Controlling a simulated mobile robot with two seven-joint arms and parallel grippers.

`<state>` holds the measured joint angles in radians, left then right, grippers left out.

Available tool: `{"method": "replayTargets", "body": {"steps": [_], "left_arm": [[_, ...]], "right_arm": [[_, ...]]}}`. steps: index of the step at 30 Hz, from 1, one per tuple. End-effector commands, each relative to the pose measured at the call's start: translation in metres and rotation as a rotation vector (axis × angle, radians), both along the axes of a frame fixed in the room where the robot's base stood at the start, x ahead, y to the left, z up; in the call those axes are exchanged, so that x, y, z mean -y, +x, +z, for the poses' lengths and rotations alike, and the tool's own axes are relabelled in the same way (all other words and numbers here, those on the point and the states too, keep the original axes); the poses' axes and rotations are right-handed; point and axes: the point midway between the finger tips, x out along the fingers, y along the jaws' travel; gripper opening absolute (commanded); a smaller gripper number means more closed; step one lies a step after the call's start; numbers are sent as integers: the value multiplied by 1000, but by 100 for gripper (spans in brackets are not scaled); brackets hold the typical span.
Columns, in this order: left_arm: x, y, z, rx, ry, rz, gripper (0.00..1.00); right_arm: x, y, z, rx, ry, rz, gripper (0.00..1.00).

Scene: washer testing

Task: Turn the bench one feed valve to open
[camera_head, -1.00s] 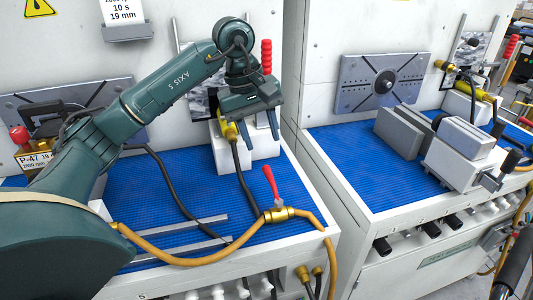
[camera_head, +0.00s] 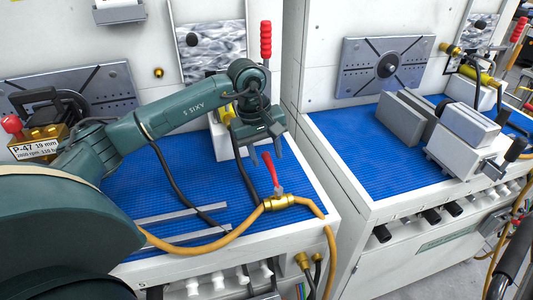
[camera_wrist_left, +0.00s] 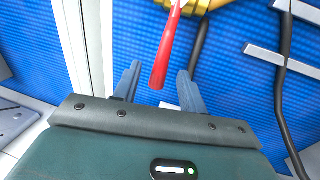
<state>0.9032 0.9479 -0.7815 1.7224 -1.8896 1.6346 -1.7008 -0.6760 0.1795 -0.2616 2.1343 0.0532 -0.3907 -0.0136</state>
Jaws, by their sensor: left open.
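The feed valve is a brass body (camera_head: 279,203) on an orange hose near the front right corner of the left bench. Its red handle (camera_head: 270,172) stands up from the body, leaning a little left. My left gripper (camera_head: 265,153) is open just above and behind the handle's top, pointing down. In the left wrist view the red handle (camera_wrist_left: 163,62) reaches between the two open fingers of the gripper (camera_wrist_left: 158,82), with a gap on both sides. The brass body (camera_wrist_left: 197,5) is partly cut off at the top edge there. My right gripper is not in view.
An orange hose (camera_head: 190,247) runs along the bench front from the valve. Two metal bars (camera_head: 178,233) lie on the blue mat (camera_head: 190,165). A red-handled lever (camera_head: 266,42) stands behind my left wrist. The right bench holds grey blocks (camera_head: 408,118).

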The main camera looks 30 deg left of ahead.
Motion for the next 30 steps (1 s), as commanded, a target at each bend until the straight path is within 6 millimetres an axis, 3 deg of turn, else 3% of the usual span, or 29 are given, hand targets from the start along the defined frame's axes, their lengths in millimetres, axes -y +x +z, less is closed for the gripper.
{"method": "replayTargets", "body": {"steps": [12, 27, 30], "left_arm": [[1, 1, -10, 0, 0, 0, 42], [1, 1, -10, 0, 0, 0, 2], [1, 1, -10, 0, 0, 0, 0]], "right_arm": [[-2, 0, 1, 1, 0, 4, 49], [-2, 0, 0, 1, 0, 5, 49], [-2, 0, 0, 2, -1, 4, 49]]}}
